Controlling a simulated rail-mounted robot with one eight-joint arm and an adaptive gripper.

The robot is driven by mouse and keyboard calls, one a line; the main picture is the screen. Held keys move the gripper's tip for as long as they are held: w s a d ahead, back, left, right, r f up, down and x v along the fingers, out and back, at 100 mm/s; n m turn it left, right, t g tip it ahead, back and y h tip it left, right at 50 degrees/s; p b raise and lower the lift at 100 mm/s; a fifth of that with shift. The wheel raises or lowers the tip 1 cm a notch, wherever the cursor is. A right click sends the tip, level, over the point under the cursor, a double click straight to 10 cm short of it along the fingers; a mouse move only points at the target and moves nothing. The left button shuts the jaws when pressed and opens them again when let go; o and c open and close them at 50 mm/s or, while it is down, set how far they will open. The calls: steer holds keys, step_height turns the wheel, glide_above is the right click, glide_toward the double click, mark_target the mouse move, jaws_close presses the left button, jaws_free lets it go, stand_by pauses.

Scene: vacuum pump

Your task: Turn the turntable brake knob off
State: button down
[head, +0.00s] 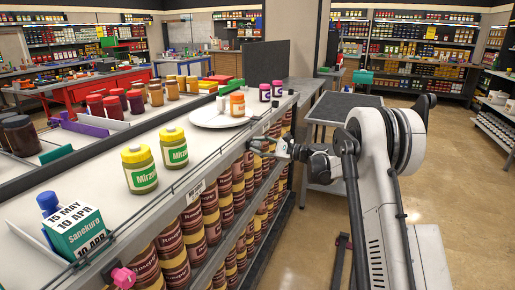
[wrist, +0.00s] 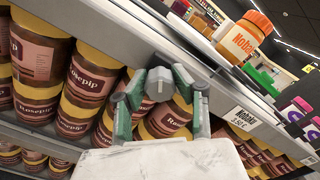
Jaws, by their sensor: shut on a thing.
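The turntable (head: 205,116) is a round white plate on the counter, bearing a jar with an orange cap (head: 237,104). That jar also shows in the wrist view (wrist: 240,38). The brake knob (wrist: 160,84) is a small grey faceted knob on the shelf's front edge, in the middle of the wrist view. My gripper (wrist: 160,92) has its green-grey fingers on both sides of the knob and is shut on it. In the head view my gripper (head: 268,147) is at the counter's front edge below the turntable; the knob is hard to make out there.
Brown Rosepip jars (head: 170,237) fill the shelf below the counter. Two yellow-lidded jars (head: 139,168), a green-and-white carton (head: 75,232) and a pink knob (head: 123,277) are nearer the camera. A grey cart (head: 342,106) stands behind my arm. Floor at right is clear.

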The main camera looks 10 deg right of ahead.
steer(key=n+b, duration=0.1)
steer(key=n, duration=0.4)
steer(key=shift+n, duration=0.3)
steer(key=n, duration=0.5)
steer(key=shift+n+b, duration=0.3)
steer(key=c, duration=1.4)
jaws_free()
steer(key=shift+o, duration=0.2)
steer(key=v, duration=1.2)
steer(key=shift+r, duration=0.1)
